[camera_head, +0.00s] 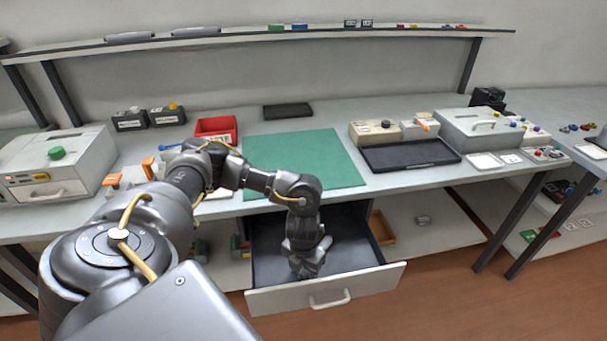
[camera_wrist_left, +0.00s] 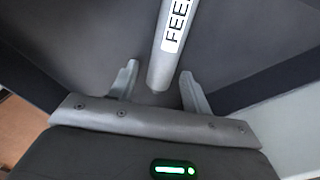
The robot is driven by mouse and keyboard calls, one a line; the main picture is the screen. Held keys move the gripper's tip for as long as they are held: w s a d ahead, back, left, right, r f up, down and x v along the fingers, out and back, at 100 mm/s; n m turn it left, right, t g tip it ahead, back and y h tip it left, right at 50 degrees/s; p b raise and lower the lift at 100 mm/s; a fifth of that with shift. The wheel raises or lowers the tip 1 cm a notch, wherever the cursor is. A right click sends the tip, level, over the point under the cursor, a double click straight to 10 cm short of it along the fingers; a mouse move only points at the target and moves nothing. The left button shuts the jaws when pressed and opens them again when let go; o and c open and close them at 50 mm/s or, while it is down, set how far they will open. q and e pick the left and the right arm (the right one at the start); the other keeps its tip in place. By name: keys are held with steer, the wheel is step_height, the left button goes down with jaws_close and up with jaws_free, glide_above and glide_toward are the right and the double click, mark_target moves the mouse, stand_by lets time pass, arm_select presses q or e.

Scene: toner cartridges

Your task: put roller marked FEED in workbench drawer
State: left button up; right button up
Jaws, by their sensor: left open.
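The workbench drawer (camera_head: 262,301) is pulled open below the bench top, with a dark inside and a pale front. My left gripper (camera_head: 304,272) reaches down into it. In the left wrist view the roller marked FEED (camera_wrist_left: 165,72) is a grey cylinder with a white label. Its near end lies between the two spread fingers of my left gripper (camera_wrist_left: 157,88), with gaps on both sides. The dark surface around it looks like the drawer floor. In the head view the roller is hidden behind my gripper. My right gripper is not in view.
A green mat (camera_head: 315,150) lies on the bench top above the drawer. A black tray (camera_head: 410,154) and a red bin (camera_head: 217,127) stand beside it. A wooden box (camera_head: 382,228) is on the shelf right of the drawer. The drawer's walls surround my gripper.

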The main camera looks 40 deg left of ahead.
arm_select(q)
step_height(320, 180, up, 12)
steer(key=p, duration=0.2)
steer(key=shift+r, duration=0.15)
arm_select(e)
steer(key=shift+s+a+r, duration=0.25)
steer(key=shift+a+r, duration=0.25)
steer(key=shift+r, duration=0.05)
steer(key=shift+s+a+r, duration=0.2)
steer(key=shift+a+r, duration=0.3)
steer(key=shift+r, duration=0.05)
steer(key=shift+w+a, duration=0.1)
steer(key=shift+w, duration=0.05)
